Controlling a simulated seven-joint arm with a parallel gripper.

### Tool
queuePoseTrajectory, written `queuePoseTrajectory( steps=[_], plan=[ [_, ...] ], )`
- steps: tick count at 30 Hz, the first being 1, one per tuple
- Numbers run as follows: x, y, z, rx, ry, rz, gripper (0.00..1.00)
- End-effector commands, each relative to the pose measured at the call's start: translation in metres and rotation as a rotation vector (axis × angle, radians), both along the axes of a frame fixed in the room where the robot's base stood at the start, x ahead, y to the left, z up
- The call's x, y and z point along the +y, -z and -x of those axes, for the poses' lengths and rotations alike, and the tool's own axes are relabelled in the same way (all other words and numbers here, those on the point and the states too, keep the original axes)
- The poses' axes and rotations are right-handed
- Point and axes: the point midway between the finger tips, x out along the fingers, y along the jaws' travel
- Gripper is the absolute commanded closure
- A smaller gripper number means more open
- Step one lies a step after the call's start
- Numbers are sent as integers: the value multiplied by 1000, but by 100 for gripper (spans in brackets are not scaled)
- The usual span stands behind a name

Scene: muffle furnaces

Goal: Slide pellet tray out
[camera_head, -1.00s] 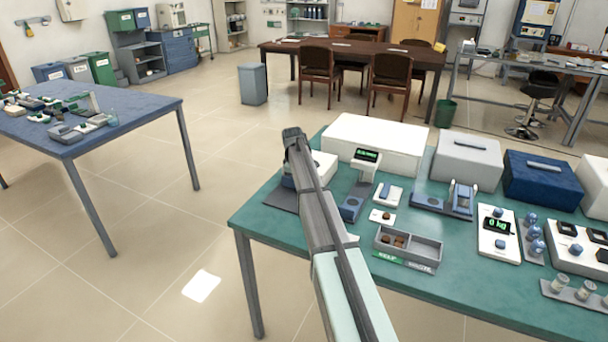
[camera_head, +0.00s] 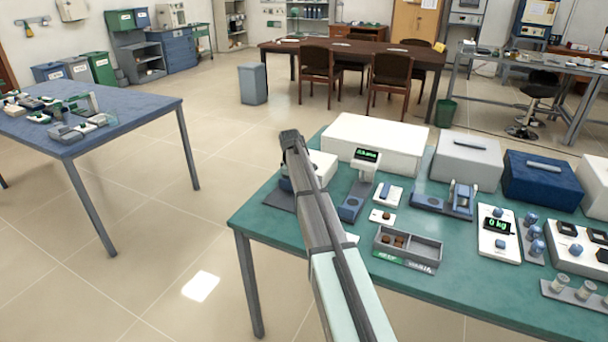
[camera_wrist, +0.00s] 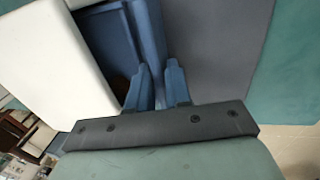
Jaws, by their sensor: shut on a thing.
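In the wrist view my gripper (camera_wrist: 160,72) has its two blue fingers close together at the edge of a blue tray-like part (camera_wrist: 116,48), which I take to be the pellet tray. The fingers are shut on it, but the exact grip is hard to see. The blue part lies beside a white housing (camera_wrist: 45,60), with a dark hollow near the left finger. In the head view the white machine (camera_head: 322,166) is partly behind my arm, and my gripper and the tray are hidden there.
A grey mat (camera_wrist: 215,45) lies beside the blue part. On the green table, a two-compartment bin (camera_head: 426,252) holds brown pieces in its left half. A small display unit (camera_head: 366,160), a white box (camera_head: 376,140) and a scale (camera_head: 497,236) stand nearby.

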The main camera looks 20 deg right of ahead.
Motion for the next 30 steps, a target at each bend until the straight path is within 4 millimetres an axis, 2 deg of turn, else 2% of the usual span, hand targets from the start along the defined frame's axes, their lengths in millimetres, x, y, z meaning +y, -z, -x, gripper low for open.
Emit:
queuePoseTrajectory(
  steps=[1,30],
  plan=[
    [4,17,11,30,4,-11,100],
    [38,17,44,31,4,-13,100]
  ],
)
